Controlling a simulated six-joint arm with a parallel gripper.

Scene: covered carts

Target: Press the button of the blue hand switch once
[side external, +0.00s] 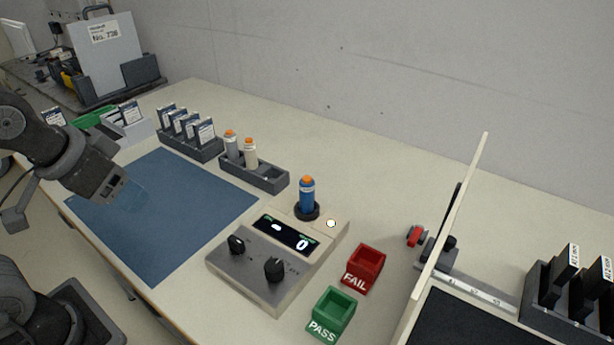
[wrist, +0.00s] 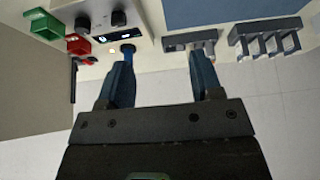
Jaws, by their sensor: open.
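The blue hand switch (side external: 307,190) has an orange button on top. It stands upright in a dark round holder at the back of the beige control box (side external: 230,278). In the wrist view the blue switch (wrist: 127,49) shows just beyond the tip of the left finger. My gripper (side external: 132,198) is above the blue mat at the left, well apart from the switch. In the wrist view my gripper (wrist: 160,58) has its two blue fingers spread, with nothing between them. The box's display (side external: 285,232) reads 0.
A grey rack (side external: 268,181) holds a grey and a cream switch with orange tops. Red FAIL (side external: 363,269) and green PASS (side external: 332,313) bins sit right of the box. An upright panel (side external: 449,225) stands farther right. The blue mat (side external: 185,210) is clear.

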